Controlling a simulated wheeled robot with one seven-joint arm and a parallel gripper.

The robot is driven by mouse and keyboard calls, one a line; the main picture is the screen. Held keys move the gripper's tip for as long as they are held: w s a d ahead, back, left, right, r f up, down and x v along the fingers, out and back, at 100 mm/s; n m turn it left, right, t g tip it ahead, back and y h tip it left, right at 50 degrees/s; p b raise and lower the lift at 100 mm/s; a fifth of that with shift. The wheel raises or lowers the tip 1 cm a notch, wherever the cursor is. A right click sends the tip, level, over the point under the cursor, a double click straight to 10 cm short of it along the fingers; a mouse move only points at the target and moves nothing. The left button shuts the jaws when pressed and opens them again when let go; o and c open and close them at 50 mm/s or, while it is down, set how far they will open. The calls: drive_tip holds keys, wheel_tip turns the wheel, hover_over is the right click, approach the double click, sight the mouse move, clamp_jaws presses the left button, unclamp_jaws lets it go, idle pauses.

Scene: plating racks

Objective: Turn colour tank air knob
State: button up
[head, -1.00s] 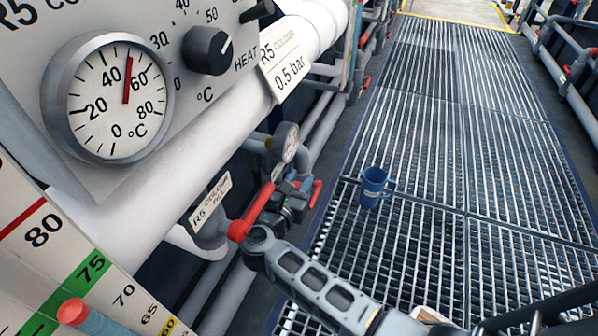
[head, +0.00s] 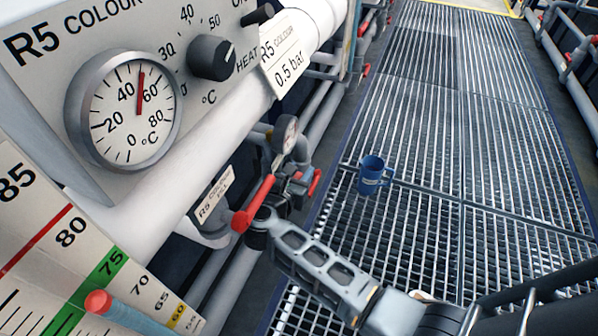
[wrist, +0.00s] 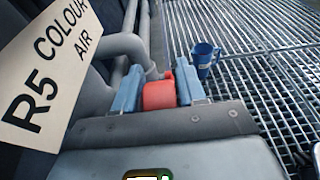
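A red knob (wrist: 159,96) shows in the wrist view between the two blue fingers of my gripper (wrist: 157,88). The fingers lie against its left and right sides with no clear gap, so my gripper looks shut on it. A tilted sign reading "R5 COLOUR AIR" (wrist: 50,72) stands to the left of the knob. In the head view my arm reaches to the pipework below the panel; its fingertips and the gripped knob cannot be made out there.
A red lever (head: 254,203) stands by a sign for R5 and a small round gauge (head: 285,135). White pipes and the R5 COLOUR dial panel (head: 125,108) fill the left. A blue mug (head: 371,176) sits on the grating (head: 430,120), which is otherwise clear.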

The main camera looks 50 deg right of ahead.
drive_tip(key=shift+f+h+b, duration=0.1)
drive_tip(key=shift+h+b, duration=0.2)
drive_tip(key=shift+b, duration=0.35)
drive_tip(key=shift+b, duration=0.45)
drive_tip(key=shift+a+t+h+b, duration=0.1)
drive_tip(key=shift+t+h+b, duration=0.3)
drive_tip(key=shift+h+b, duration=0.65)
drive_tip(key=h+b, duration=0.1)
drive_tip(key=t+h+b, duration=0.1)
drive_tip(key=h+b, duration=0.1)
drive_tip(key=r+h+b, duration=0.1)
drive_tip(key=b, duration=0.1)
drive_tip(key=shift+s+a+r+t+h, duration=0.1)
drive_tip(key=shift+a+t+h, duration=0.15)
drive_tip(key=shift+t, duration=0.05)
drive_tip(key=s+a+f+n, duration=0.1)
drive_tip(key=s+a+f, duration=0.2)
drive_tip(key=a, duration=0.4)
drive_tip(key=s+a+r+n+t+y+p, duration=0.1)
drive_tip(key=s+r+n+t+y+p, duration=0.5)
drive_tip(key=r+n+p, duration=0.4)
drive_tip(key=s+a+r+n+t+y+p, duration=0.2)
drive_tip(key=s+r+n+t+y+p, duration=0.4)
drive_tip(key=s+r+n+p, duration=0.3)
wheel_tip(320, 180, up, 4)
drive_tip(key=n+t+p, duration=0.1)
drive_tip(key=n+p, duration=0.1)
drive_tip(key=n, duration=0.4)
drive_tip(key=shift+s+a+r+n, duration=0.25)
drive_tip(key=shift+n, duration=0.15)
